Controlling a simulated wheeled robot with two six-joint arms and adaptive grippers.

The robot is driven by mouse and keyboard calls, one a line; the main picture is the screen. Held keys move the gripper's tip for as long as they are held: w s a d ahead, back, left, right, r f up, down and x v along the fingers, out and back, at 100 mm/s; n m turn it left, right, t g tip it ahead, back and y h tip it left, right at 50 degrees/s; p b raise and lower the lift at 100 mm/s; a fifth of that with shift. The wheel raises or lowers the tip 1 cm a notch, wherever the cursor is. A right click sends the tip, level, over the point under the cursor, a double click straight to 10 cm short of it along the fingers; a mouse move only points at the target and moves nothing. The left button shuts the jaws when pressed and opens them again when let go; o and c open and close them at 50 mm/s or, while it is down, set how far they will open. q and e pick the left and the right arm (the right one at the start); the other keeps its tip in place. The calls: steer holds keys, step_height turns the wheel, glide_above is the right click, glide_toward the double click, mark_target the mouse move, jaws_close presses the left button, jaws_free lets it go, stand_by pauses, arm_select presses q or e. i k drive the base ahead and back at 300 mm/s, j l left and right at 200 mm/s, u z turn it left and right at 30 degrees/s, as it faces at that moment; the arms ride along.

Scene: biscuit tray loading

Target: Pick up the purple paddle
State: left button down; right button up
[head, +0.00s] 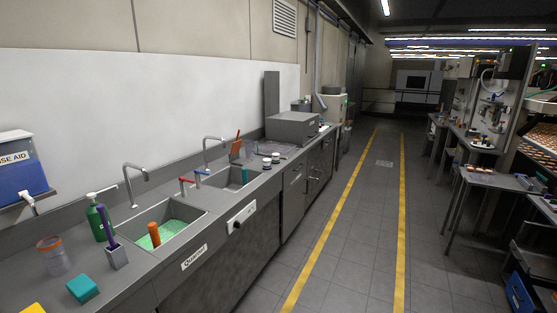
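A long, thin purple item (106,223), which looks like the purple paddle, stands upright and slightly tilted in a small grey holder (117,258) on the counter at the lower left. Its lower end is hidden inside the holder. It stands just right of a green pump bottle (97,219) and left of the near sink. Neither of my grippers shows in the head view.
The near sink (190,207) holds green liquid and an orange cylinder (154,234). A clear tub (53,255) and a teal block (83,288) sit on the counter. A tap (131,184) rises behind. The floor aisle (350,220) is clear.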

mark_target(113, 246)
steer(key=u, duration=1.3)
steer(key=i+j, duration=0.15)
steer(key=j+z, duration=0.05)
steer(key=j, duration=0.05)
